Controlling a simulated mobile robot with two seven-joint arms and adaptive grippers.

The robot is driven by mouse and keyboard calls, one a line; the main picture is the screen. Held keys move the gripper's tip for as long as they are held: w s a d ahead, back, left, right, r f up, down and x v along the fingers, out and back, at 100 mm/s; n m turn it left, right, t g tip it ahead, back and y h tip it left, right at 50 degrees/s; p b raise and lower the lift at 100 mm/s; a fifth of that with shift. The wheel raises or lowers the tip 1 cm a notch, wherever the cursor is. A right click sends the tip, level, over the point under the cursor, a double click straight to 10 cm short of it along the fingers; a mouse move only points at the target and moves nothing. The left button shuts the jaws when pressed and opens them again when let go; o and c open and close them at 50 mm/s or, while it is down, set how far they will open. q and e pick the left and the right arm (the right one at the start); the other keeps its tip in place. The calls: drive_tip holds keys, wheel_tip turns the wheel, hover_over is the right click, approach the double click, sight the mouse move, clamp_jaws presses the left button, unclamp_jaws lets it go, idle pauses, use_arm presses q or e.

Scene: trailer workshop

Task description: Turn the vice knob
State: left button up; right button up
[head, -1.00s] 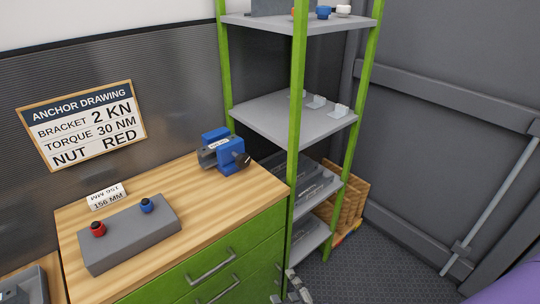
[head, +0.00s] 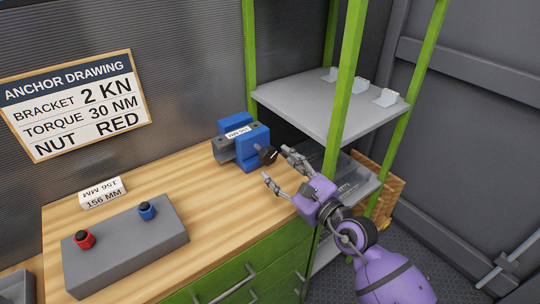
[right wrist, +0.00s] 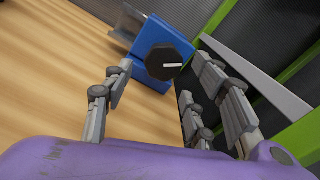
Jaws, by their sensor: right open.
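The blue vice (head: 240,143) stands at the back right of the wooden bench top, with grey jaws. Its black knob (head: 267,155) faces my right gripper; in the right wrist view the knob (right wrist: 163,63) is a dark disc with a white mark, against the blue vice body (right wrist: 150,45). My right gripper (head: 276,164) is open, its fingers pointing at the knob. In the right wrist view the knob shows ahead, between the open fingers (right wrist: 160,75); I cannot tell that anything touches it. My left gripper is not in view.
A grey block (head: 125,250) with a red and a blue knob sits on the bench (head: 200,188) at left, before a 156 MM label (head: 102,192). A green-posted shelf rack (head: 345,80) stands close right of the vice. An anchor drawing sign (head: 80,105) hangs on the wall.

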sight(269, 160)
drive_tip(key=x, duration=0.6)
drive_tip(key=shift+w+a, duration=0.1)
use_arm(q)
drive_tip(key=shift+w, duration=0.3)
use_arm(e)
drive_tip(key=shift+c, duration=0.2)
drive_tip(key=c, duration=1.1)
drive_tip(key=shift+o, duration=0.2)
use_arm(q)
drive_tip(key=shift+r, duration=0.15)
use_arm(e)
drive_tip(key=shift+c, duration=0.2)
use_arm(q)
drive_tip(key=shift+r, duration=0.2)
use_arm(e)
drive_tip(key=shift+m, duration=0.4)
